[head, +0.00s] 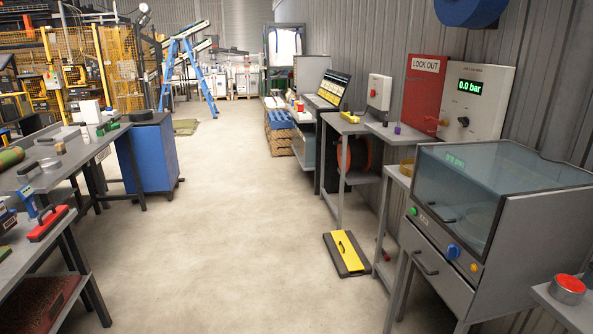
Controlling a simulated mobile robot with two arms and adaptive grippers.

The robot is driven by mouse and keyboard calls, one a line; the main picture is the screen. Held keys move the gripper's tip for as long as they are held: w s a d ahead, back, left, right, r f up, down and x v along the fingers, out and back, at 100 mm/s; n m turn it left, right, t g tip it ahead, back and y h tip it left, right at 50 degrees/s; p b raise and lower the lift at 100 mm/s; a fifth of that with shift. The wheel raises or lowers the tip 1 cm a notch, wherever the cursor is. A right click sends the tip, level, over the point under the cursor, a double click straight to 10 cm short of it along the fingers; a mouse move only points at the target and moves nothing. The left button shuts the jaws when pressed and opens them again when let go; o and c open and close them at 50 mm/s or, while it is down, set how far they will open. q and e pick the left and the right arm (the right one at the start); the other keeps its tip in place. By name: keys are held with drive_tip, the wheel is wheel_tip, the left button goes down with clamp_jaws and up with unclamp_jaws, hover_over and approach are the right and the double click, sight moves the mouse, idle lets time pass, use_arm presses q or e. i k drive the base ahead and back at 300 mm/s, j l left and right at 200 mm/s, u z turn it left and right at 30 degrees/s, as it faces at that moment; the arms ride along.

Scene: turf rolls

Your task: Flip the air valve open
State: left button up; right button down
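A white wall panel (475,101) at the right shows a green "0.0 bar" reading. A small black knob (463,121) sits on its lower left. An orange-red handle (437,122) sticks out to the left at the panel's left edge, in front of the red board; it looks like the air valve lever, but is too small to tell its exact position. A red "LOCK OUT" board (424,92) hangs left of the panel. Neither of my grippers is in view.
A glass-topped grey cabinet (486,207) stands in front of the panel. Grey side tables (400,135) line the right wall. A yellow-and-black floor plate (346,253) lies beside them. Workbenches (70,162) and a blue cabinet (156,158) stand left. The middle floor is clear.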

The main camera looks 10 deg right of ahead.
sight(425, 119)
drive_tip(key=i, duration=2)
drive_tip(key=i+j+z, duration=0.25)
drive_tip(key=i+z, duration=0.15)
drive_tip(key=i, duration=0.35)
drive_tip(key=i+j+z, duration=0.4)
drive_tip(key=i, duration=0.35)
drive_tip(key=i+j+z, duration=0.4)
drive_tip(key=i+j, duration=0.25)
drive_tip(key=j, duration=0.1)
